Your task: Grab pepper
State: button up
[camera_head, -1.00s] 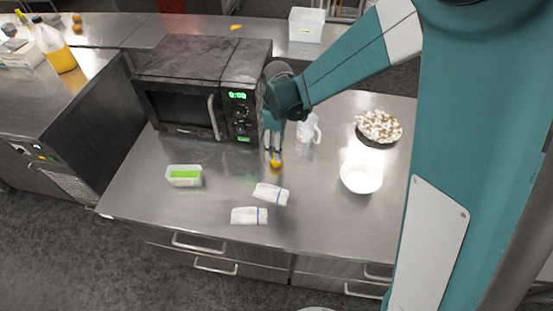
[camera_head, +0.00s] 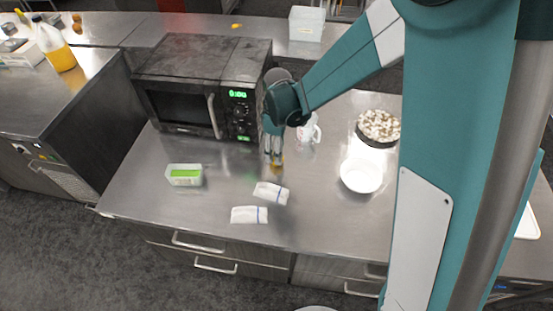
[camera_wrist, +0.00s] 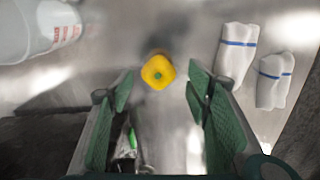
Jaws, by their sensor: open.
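The yellow pepper (camera_wrist: 158,72) with a green stem lies on the steel counter. In the wrist view it is beyond the fingertips and roughly centred between them. My gripper (camera_wrist: 158,90) is open and empty, with a finger on each side of the view. In the head view my gripper (camera_head: 273,155) points down over the counter, and only a small part of the pepper (camera_head: 277,168) shows below the fingers. I cannot tell the exact gap between fingertips and pepper.
A microwave (camera_head: 190,85) stands left behind the gripper. A clear jug (camera_head: 309,130) is close on the right. Two rolled white cloths (camera_head: 258,214) lie in front. A white bowl (camera_head: 361,176), a pan of mushrooms (camera_head: 379,127) and a green-filled tub (camera_head: 184,175) are further off.

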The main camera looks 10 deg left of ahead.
jog(key=shift+w+a+f, duration=0.1)
jog(key=shift+w+f, duration=0.05)
jog(key=shift+f, duration=2.45)
jog(key=shift+c, duration=0.6)
jog(key=c, duration=0.9)
